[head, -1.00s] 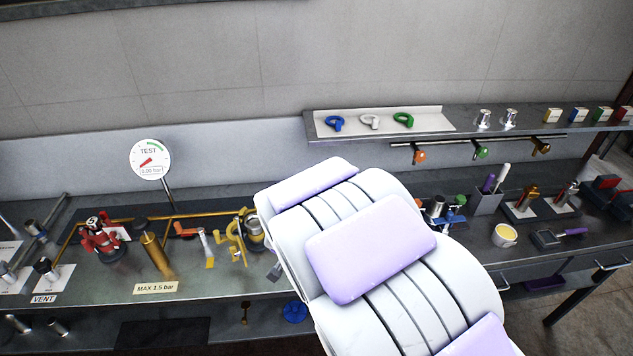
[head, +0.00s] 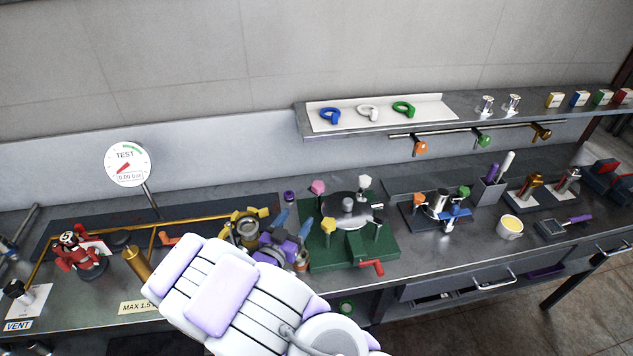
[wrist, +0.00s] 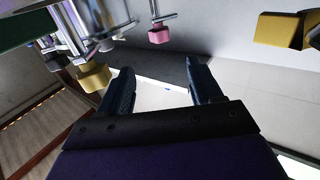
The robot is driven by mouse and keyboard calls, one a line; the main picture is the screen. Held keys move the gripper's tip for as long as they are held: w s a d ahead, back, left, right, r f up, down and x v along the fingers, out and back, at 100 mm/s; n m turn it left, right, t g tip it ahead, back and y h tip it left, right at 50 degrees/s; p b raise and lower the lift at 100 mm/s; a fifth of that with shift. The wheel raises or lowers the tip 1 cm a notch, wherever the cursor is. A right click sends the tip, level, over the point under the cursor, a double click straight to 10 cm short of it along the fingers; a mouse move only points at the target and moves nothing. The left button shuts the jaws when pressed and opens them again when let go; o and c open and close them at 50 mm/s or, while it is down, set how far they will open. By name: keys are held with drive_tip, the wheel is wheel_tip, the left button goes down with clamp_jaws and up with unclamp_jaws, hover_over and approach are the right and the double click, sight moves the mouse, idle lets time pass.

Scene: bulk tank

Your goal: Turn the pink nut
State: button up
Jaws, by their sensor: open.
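The pink nut (head: 317,187) stands at the back left corner of a green fixture (head: 330,258) on the bench. In the wrist view the pink nut (wrist: 159,35) shows beyond my fingertips, near the top middle. My gripper (head: 294,217) is just left of the fixture, its two blue fingers spread apart and empty. The wrist view also shows my gripper (wrist: 161,72) open, with a clear gap to the nut. A yellow nut (head: 328,225) is at the fixture's front left; it also shows in the wrist view (wrist: 93,77).
Yellow pipe fittings (head: 246,226) stand close to the left of my gripper. A white nut (head: 365,182) and a red handle (head: 371,267) are on the fixture. A shelf (head: 450,126) overhangs the bench behind. A fixture with a green knob (head: 463,192) stands to the right.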

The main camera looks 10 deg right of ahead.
sight(320, 182)
drive_tip(key=b+x, duration=0.3)
drive_tip(key=x, duration=1.2)
drive_tip(key=shift+s+d+f, duration=0.1)
drive_tip(key=shift+s+f, duration=0.05)
drive_tip(key=shift+w+d, duration=0.15)
drive_tip(key=shift+w, duration=0.35)
drive_tip(key=shift+w+d, duration=0.2)
drive_tip(key=shift+w, duration=0.25)
drive_tip(key=shift+d, duration=0.15)
drive_tip(key=shift+c, duration=0.5)
